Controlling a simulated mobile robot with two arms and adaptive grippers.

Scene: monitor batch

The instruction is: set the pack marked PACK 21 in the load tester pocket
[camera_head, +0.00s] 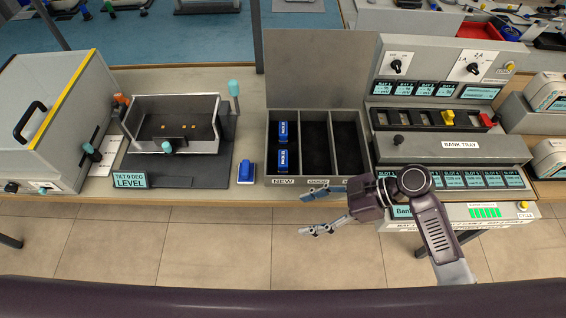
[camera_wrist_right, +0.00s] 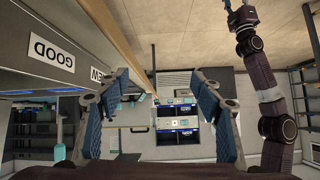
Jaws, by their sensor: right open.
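Two blue packs, an upper one (camera_head: 283,131) and a lower one (camera_head: 282,161), lie in the left compartment of the grey sorting tray (camera_head: 281,181), marked NEW. Another small blue object (camera_head: 246,172) sits on the bench left of this tray. I cannot read which is PACK 21. No load tester pocket can be made out for certain. My right gripper (camera_head: 306,210) is open and empty in front of the bench edge, below the sorting tray. Its two blue-padded fingers stand apart in the right wrist view (camera_wrist_right: 160,112).
A fixture labelled TILT 0 DEG LEVEL (camera_head: 131,180) stands left. A grey box with a black handle (camera_head: 32,120) is farther left. A console with dials and a BANK TRAY (camera_head: 461,145) stands right. The sorting tray's other two compartments look empty. Floor is clear in front.

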